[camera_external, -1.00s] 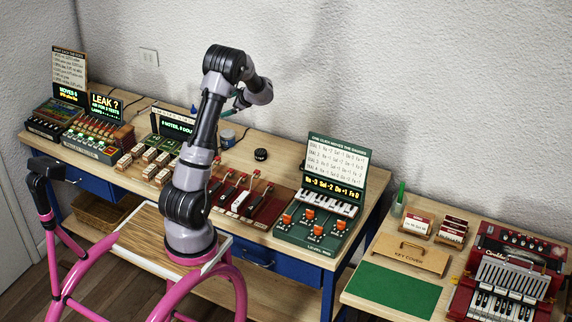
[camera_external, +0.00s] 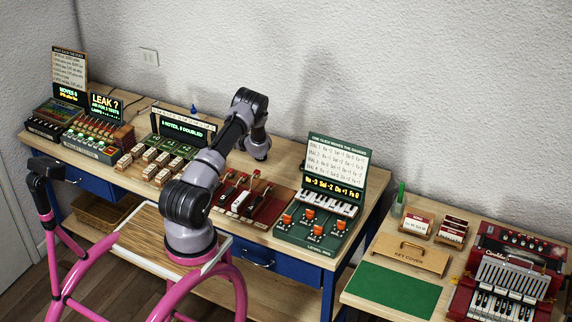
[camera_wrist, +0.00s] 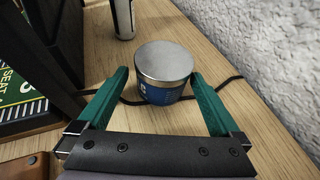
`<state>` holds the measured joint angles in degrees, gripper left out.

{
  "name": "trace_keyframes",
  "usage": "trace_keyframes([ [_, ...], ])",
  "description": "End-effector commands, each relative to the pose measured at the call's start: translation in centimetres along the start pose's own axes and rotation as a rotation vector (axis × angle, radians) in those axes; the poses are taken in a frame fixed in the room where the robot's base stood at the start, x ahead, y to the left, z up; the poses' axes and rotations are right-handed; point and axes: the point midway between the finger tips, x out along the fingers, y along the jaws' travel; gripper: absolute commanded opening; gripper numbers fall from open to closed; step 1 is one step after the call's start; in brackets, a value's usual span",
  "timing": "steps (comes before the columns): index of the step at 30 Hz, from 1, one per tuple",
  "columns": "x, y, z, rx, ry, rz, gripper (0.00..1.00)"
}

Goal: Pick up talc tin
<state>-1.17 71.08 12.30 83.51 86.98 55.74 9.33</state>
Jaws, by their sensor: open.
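The talc tin (camera_wrist: 165,62) is a short round tin with a bare metal lid and a blue label. It stands upright on the wooden bench in the wrist view. My gripper (camera_wrist: 158,76) is open, with its green fingers reaching along the left and right sides of the tin. The right finger looks very close to the tin; I cannot tell whether it touches. In the external view my arm hides the tin and the fingers.
A pale cylinder (camera_wrist: 123,18) stands beyond the tin. A dark cable (camera_wrist: 220,85) runs across the bench by the tin. The textured wall (camera_wrist: 285,50) is close on the right. A dark stand and green board (camera_wrist: 22,100) are at left.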

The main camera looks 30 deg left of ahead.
Motion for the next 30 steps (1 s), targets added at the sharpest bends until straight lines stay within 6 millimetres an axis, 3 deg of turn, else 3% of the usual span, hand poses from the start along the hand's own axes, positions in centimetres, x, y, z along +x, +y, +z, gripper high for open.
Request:
trace_keyframes([
  [15,5.8,-0.3,0.1,-0.003,0.001,0.001,1.00],
  [23,6.1,-0.4,0.2,-0.002,0.001,0.000,1.00],
  [24,6.1,-0.4,0.2,-0.002,0.001,0.000,0.96],
  [30,6.1,-0.4,0.2,-0.002,0.001,0.000,0.20],
])
